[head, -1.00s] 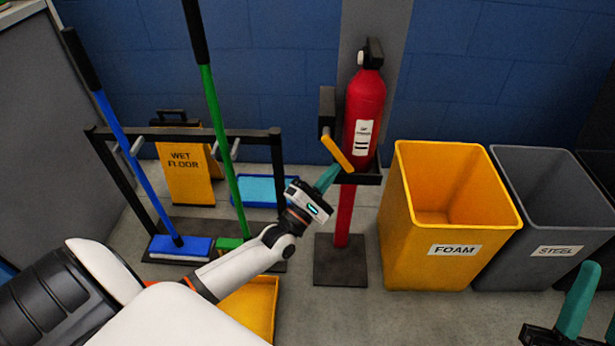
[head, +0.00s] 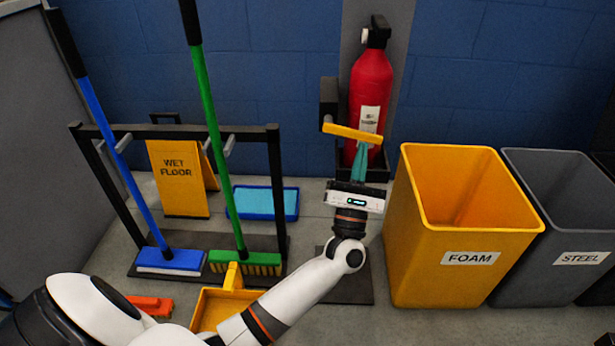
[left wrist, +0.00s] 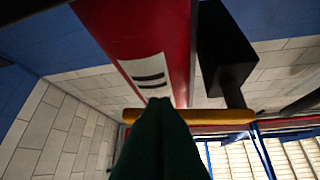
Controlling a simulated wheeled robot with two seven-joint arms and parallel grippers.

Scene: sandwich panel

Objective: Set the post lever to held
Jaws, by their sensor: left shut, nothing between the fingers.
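The post lever (head: 352,132) is a yellow bar by a black box (head: 328,97) on the post, in front of the red fire extinguisher (head: 371,80). It points right in the head view, nearly level with a slight downward slope. My left gripper (head: 358,148) has its teal fingers shut and empty, pointing up just below the lever's middle. In the left wrist view the fingers (left wrist: 158,125) overlap the yellow lever (left wrist: 215,116); they look at or against it, but contact is not certain. My right gripper is out of view.
A yellow FOAM bin (head: 465,225) and a grey STEEL bin (head: 565,215) stand to the right. On the left are a rack (head: 200,132) with a blue broom and a green broom, a WET FLOOR sign (head: 180,180) and a yellow dustpan (head: 225,308).

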